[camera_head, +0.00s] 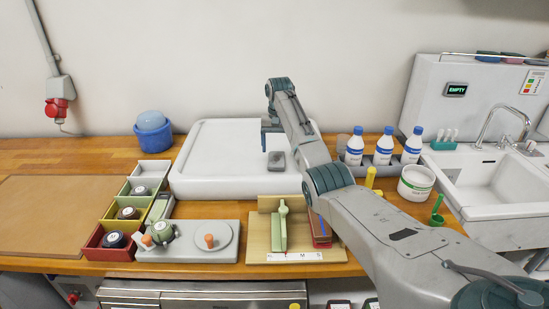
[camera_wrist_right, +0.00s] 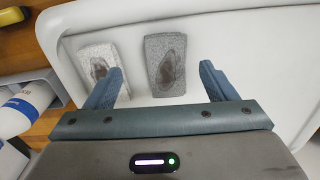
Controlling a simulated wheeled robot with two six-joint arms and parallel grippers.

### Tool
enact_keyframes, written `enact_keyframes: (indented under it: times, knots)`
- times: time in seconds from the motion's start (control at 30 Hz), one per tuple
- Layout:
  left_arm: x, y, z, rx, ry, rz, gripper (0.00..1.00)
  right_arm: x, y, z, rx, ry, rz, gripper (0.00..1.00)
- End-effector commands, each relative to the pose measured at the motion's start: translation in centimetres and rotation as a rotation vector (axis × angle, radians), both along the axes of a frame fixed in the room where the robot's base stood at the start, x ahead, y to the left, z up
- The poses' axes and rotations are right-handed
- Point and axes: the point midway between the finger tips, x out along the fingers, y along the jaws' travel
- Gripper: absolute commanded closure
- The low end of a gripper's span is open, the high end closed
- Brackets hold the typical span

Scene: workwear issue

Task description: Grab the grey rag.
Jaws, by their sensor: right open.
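The grey rag, a folded dark-grey cloth with a darker stain, lies on the white tray (camera_head: 215,185). In the right wrist view the grey rag (camera_wrist_right: 178,84) is just ahead of the fingertips, about midway between them. In the head view a grey rag (camera_head: 277,162) shows beside my arm. A paler speckled rag (camera_wrist_right: 98,58) with a dark stain lies to its left in the wrist view, partly behind the left finger. My right gripper (camera_wrist_right: 163,72) is open and empty, over the tray; it also shows in the head view (camera_head: 266,142). My left gripper is out of view.
White bottles with blue caps (camera_head: 384,148) stand in a grey rack right of the tray. Coloured bins (camera_head: 103,240) and a blue tub (camera_head: 154,135) are on the left. A wooden board with a green tool (camera_head: 281,228) lies in front; the sink (camera_head: 490,190) is at right.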

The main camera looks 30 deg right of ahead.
Motion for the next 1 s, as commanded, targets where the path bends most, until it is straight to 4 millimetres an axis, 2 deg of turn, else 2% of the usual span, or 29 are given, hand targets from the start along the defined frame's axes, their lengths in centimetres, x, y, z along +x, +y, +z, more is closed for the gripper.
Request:
enact_keyframes:
  times: [0.13,0.33,0.43,0.63,0.9,1.0]
  knots:
    - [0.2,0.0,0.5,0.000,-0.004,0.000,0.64,0.0,0.0,-1.1,0.000,0.000,0.000,0.22]
    - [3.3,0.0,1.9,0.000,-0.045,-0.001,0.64,0.6,0.2,-2.6,0.002,0.002,0.000,0.22]
    - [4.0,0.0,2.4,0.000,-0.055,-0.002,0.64,1.0,0.3,-3.7,0.002,0.001,0.000,0.22]
    - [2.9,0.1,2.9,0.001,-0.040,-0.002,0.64,1.1,0.3,-6.1,0.001,0.001,0.000,0.22]
    - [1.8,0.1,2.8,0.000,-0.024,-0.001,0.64,1.1,0.2,-6.5,0.000,-0.002,0.000,0.22]
    - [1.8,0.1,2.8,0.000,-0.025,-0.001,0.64,1.1,0.2,-6.5,0.000,-0.002,0.000,0.41]
